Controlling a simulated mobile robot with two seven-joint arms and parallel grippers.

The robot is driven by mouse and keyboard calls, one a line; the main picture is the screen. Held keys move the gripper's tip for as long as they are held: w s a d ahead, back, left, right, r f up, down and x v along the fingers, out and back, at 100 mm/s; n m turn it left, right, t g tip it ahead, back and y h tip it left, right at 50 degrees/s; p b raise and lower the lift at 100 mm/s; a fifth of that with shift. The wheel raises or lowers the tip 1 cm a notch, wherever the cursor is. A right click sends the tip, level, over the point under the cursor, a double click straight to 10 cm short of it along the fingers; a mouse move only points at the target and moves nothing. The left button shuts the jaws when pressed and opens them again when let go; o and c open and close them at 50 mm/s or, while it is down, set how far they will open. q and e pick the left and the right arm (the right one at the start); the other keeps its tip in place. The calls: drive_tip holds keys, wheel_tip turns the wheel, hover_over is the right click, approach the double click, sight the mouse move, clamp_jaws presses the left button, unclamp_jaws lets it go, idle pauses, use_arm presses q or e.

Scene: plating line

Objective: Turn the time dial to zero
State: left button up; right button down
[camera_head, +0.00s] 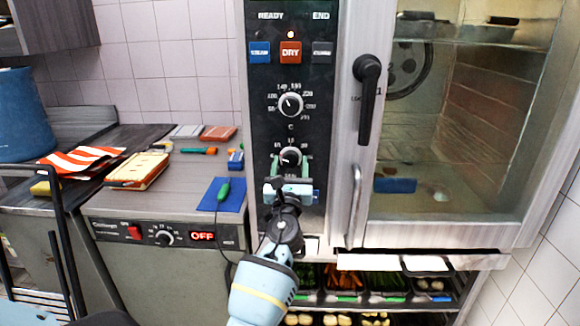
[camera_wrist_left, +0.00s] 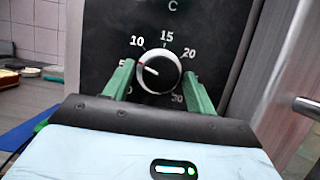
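The time dial (camera_head: 290,157) is the lower knob on the oven's black control panel. In the left wrist view, the same dial (camera_wrist_left: 160,70) is a black knob with a silver rim and a white mark pointing up and left, between 5 and 10. Numbers 10, 15, 20 and 30 show around it. My left gripper (camera_head: 291,163) is in front of the panel with its two green fingers on either side of the dial. In the wrist view the fingers (camera_wrist_left: 158,72) stand apart, close beside the knob; contact cannot be told. My right gripper is not in view.
Above is the temperature dial (camera_head: 291,104), then the orange DRY button (camera_head: 291,52). A black door handle (camera_head: 367,98) and a metal bar handle (camera_head: 353,206) are right of the panel. A counter (camera_head: 190,180) with a blue mat (camera_head: 222,194) is at left.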

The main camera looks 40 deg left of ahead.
use_arm(q)
drive_tip(key=shift+s+r, duration=0.1)
drive_tip(key=c, duration=0.8)
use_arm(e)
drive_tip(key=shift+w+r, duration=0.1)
use_arm(q)
drive_tip(key=shift+o, duration=0.2)
drive_tip(key=shift+n, duration=0.3)
